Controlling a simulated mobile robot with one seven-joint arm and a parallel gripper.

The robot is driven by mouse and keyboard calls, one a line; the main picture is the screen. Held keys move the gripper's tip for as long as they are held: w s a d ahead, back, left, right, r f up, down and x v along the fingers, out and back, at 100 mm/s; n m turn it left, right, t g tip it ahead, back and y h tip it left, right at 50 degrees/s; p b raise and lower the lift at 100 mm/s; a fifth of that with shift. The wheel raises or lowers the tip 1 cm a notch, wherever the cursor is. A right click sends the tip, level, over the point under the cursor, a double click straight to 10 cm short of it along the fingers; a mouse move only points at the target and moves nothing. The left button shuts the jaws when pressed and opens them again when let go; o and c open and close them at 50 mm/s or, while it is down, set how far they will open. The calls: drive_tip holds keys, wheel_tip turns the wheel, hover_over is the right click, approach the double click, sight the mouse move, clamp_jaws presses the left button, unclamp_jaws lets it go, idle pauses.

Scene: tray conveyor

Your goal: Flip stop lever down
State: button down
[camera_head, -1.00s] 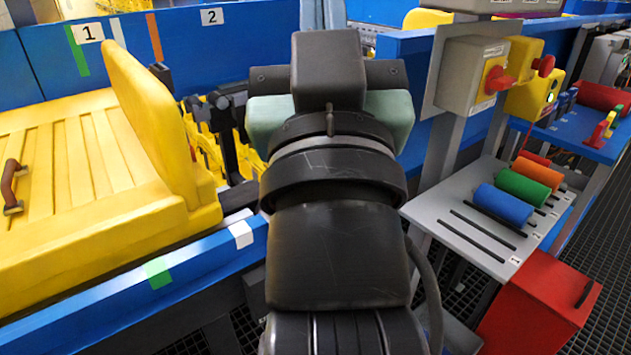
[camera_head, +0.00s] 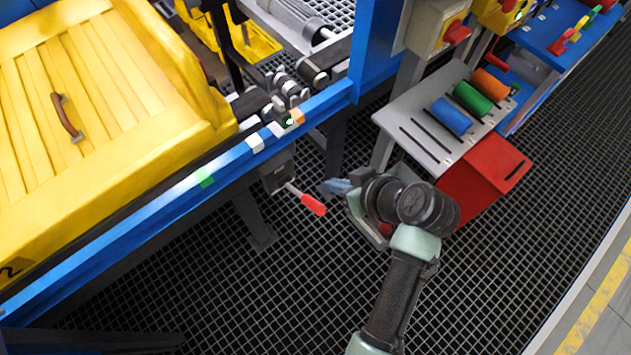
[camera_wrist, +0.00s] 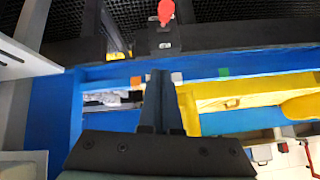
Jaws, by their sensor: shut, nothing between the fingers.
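The stop lever (camera_head: 313,205) has a red grip on a thin metal rod. It sticks out from a dark box (camera_head: 279,172) under the blue conveyor rail, slanting to the lower right in the head view. Its red end also shows at the top of the wrist view (camera_wrist: 166,11). My gripper (camera_head: 334,187) is shut and empty, just right of the red grip in the head view, with a small visible gap. In the wrist view, my closed fingers (camera_wrist: 161,78) point up toward the lever's box, below the red end.
A yellow slatted tray (camera_head: 90,100) with a brown handle sits on the conveyor, left of the lever. The blue rail (camera_head: 228,165) carries coloured marks. A grey shelf (camera_head: 425,140) with coloured rollers and a red box (camera_head: 488,172) stand right. Grating floor below is open.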

drive_tip(key=shift+s+a+f, duration=0.1)
drive_tip(key=shift+s+f, duration=0.05)
drive_tip(key=shift+s, duration=0.05)
drive_tip(key=b, duration=0.1)
hover_over(316, 201)
drive_tip(key=w, duration=0.2)
drive_tip(key=f, duration=0.5)
drive_tip(key=a+f, duration=0.1)
drive_tip(key=f, duration=0.1)
drive_tip(key=shift+f, duration=0.3)
drive_tip(key=shift+s+d+f, duration=0.15)
drive_tip(key=shift+s+f, duration=0.2)
drive_tip(key=shift+f, duration=0.15)
drive_tip(key=shift+s+d+f, duration=0.15)
drive_tip(key=shift+s+f, duration=0.15)
drive_tip(key=shift+f, duration=0.15)
drive_tip(key=shift+s+d+f, duration=0.15)
drive_tip(key=shift+s+f, duration=0.25)
drive_tip(key=shift+f, duration=0.15)
drive_tip(key=shift+f, duration=0.1)
